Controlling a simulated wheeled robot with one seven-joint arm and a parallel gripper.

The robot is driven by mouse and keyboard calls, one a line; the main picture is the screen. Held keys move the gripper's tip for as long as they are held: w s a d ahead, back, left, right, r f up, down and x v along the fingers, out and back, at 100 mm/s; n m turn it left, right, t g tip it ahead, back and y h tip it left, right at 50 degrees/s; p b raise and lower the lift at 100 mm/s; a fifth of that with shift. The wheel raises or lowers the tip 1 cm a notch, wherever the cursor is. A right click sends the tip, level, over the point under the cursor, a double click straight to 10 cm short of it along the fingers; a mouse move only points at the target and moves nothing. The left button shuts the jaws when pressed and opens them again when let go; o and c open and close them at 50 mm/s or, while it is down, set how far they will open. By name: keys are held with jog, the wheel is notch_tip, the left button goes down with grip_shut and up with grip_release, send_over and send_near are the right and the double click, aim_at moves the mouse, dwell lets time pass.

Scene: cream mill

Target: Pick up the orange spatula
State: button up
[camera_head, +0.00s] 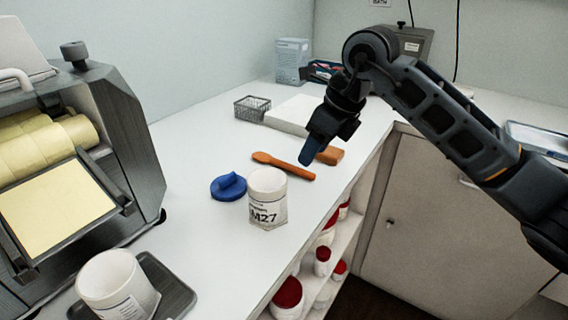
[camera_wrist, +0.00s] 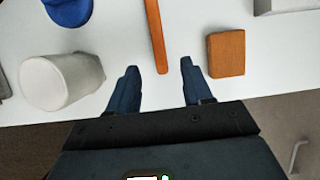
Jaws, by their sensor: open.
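The orange spatula (camera_head: 284,165) lies flat on the white counter, behind the white jar. In the wrist view its narrow end (camera_wrist: 157,40) points down into the space between my fingertips. My gripper (camera_head: 312,150) is above the counter, close to the spatula's right end. In the wrist view my gripper (camera_wrist: 159,72) is open, with one dark blue finger on each side of the spatula's line and nothing held. I cannot tell exactly how high the fingertips are above the counter.
An orange-brown block (camera_wrist: 226,53) lies just right of my gripper. A wire basket (camera_head: 252,108) is behind. The roller mill (camera_head: 125,130) is at left. The counter edge is near at right.

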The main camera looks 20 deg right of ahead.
aim_at(302, 170)
jog(key=shift+p+x, duration=0.3)
jog(key=shift+x, duration=2.4)
jog(key=shift+s, duration=0.1)
grip_shut()
